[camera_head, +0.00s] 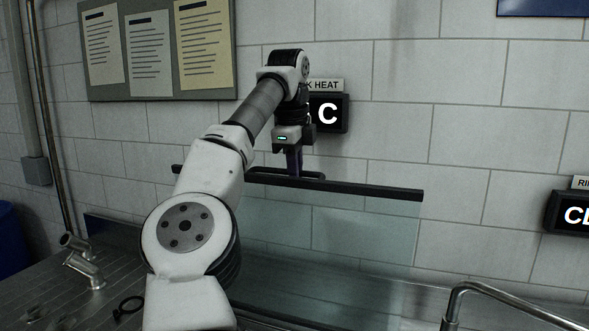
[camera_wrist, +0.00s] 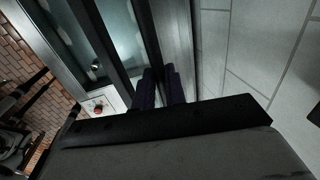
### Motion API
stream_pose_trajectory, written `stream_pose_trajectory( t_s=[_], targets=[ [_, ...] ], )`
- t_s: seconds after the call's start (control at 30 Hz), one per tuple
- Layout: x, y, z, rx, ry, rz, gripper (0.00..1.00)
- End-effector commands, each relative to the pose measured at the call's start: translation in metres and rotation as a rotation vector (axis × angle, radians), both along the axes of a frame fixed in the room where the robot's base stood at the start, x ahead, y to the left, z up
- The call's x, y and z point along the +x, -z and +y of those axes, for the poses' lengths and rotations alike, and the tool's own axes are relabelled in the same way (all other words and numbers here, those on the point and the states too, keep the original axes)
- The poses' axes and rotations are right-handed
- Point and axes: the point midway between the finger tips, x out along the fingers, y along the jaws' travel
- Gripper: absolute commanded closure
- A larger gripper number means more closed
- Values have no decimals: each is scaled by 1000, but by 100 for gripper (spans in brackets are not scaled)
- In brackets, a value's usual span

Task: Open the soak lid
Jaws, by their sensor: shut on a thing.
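The soak lid (camera_head: 365,235) is a clear, greenish panel standing roughly upright near the wall, with a black bar (camera_head: 375,189) along its top edge. A black bar handle (camera_head: 262,171) sits at the top bar. My gripper (camera_head: 296,172) points down and is shut on this handle; the fingers hide part of it. In the wrist view, the dark purple fingertips (camera_wrist: 162,88) close around the black handle bar (camera_wrist: 148,35). The contact itself is partly hidden by the gripper body.
A metal counter (camera_head: 50,290) with a faucet (camera_head: 84,262) lies at lower left. A bent metal rail (camera_head: 500,289) stands at lower right. A red knob (camera_wrist: 98,108) shows in the wrist view.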

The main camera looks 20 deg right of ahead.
Motion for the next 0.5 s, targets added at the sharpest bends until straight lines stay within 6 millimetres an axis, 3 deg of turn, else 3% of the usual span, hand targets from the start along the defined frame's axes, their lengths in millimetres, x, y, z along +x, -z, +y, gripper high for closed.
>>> stream_pose_trajectory(
  t_s=[0.17, 0.2, 0.33, 0.5],
  targets=[
    [1, 5, -1, 2, 2, 8, 100],
    [1, 5, -1, 2, 2, 8, 84],
    [0, 4, 0, 1, 1, 7, 67],
    [0, 2, 0, 1, 0, 3, 66]
  ],
)
